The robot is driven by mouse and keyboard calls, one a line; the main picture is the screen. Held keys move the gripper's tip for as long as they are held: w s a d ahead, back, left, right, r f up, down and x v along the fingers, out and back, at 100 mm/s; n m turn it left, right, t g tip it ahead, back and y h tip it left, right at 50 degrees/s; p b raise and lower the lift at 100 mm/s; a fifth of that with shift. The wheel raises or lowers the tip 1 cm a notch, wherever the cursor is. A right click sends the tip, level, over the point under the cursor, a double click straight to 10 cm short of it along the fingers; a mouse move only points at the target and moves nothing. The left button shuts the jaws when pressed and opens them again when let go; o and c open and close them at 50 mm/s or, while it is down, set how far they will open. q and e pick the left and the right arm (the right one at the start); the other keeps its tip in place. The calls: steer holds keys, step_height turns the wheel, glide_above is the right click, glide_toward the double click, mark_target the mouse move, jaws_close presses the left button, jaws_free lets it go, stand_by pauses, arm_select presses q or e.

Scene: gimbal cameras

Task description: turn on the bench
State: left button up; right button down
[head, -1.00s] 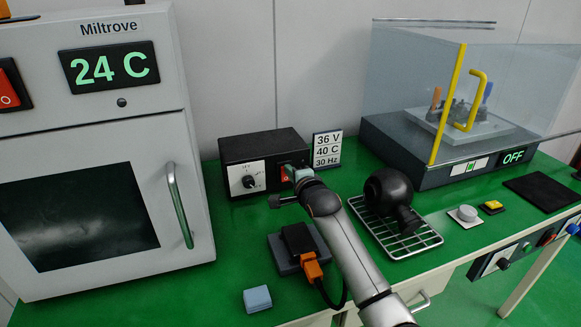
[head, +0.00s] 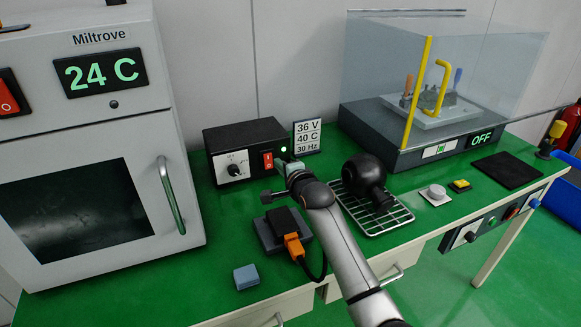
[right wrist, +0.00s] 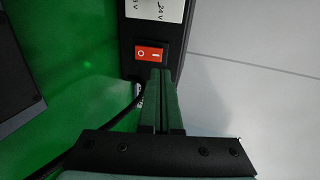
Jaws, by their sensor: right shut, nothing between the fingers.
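The bench (head: 190,275) has a green top. On it stands a black power supply (head: 243,136) with a dial (head: 236,169), a red rocker switch (head: 268,161) and a lit green lamp (head: 284,150). My right gripper (head: 286,163) is shut and empty, with its tips close to the right of the switch. In the right wrist view the shut fingers (right wrist: 161,78) point at the box just below the red switch (right wrist: 151,55); I cannot tell if they touch. The bench's front panel (head: 490,226) carries a black knob and coloured buttons. My left gripper is not in view.
A grey oven (head: 95,130) reading 24 C stands left. A sign (head: 307,136) reads 36 V, 40 C, 30 Hz. A clear enclosure (head: 460,60) has a display (head: 481,138) reading OFF. A wire rack (head: 397,222) holds a black round device (head: 365,174). A blue block (head: 246,276) lies in front.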

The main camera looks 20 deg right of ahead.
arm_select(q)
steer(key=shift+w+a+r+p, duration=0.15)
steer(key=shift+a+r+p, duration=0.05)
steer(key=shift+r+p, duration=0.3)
arm_select(e)
steer(key=r+v, duration=0.1)
steer(key=v, duration=0.6)
steer(key=shift+w+r, duration=0.2)
steer(key=shift+r, duration=0.05)
